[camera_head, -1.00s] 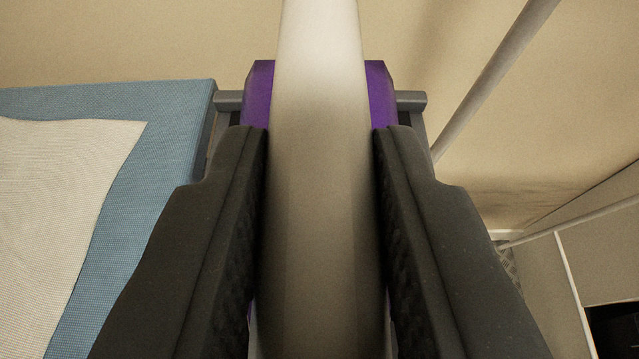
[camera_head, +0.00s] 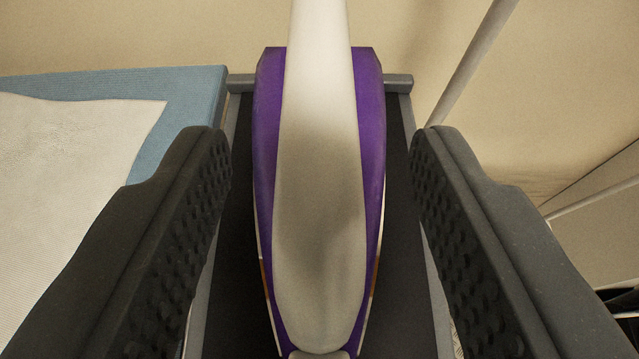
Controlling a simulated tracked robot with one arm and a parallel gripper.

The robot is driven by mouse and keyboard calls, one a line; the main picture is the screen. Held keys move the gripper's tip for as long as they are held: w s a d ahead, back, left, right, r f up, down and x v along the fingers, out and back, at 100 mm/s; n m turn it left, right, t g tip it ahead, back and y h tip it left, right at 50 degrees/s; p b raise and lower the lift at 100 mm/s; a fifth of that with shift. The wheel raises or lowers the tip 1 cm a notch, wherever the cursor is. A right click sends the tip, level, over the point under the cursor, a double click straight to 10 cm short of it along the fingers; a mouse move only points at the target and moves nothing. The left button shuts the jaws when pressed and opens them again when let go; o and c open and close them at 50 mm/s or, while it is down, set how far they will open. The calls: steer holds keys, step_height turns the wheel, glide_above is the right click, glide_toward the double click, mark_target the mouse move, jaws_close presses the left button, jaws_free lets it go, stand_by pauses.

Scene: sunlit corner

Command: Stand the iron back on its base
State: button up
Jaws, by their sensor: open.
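The iron (camera_head: 320,215) stands in the middle of the view, with a pale grey-white handle and a purple body. It rests on a dark base with a grey frame (camera_head: 393,84). My gripper (camera_head: 320,150) is open, with one black padded finger on each side of the iron. A clear gap shows between each finger and the iron's sides. The iron's underside is hidden from this view.
A blue ironing surface (camera_head: 195,115) with a white cloth (camera_head: 75,170) on it lies to the left, beside the base. A pale slanting pole (camera_head: 480,65) is at the upper right. A beige wall (camera_head: 560,100) is behind.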

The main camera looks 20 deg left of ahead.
steer(key=v, duration=0.7)
steer(key=shift+s, duration=0.35)
steer(key=shift+d, duration=0.15)
steer(key=w+d+r+t, duration=0.1)
steer(key=d+r, duration=0.4)
steer(key=r, duration=0.7)
steer(key=d+r+t, duration=0.1)
steer(key=d+r, duration=0.3)
steer(key=r, duration=0.8)
steer(key=s+d+r+m+h, duration=0.1)
steer(key=s+d+r, duration=0.3)
steer(key=r, duration=0.6)
steer(key=s+d+r+m+h, duration=0.2)
steer(key=s+d+r, duration=0.2)
steer(key=s+r, duration=0.4)
step_height(320, 180, up, 2)
steer(key=shift+s+r+t+h, duration=0.1)
steer(key=shift+s+t+h, duration=0.2)
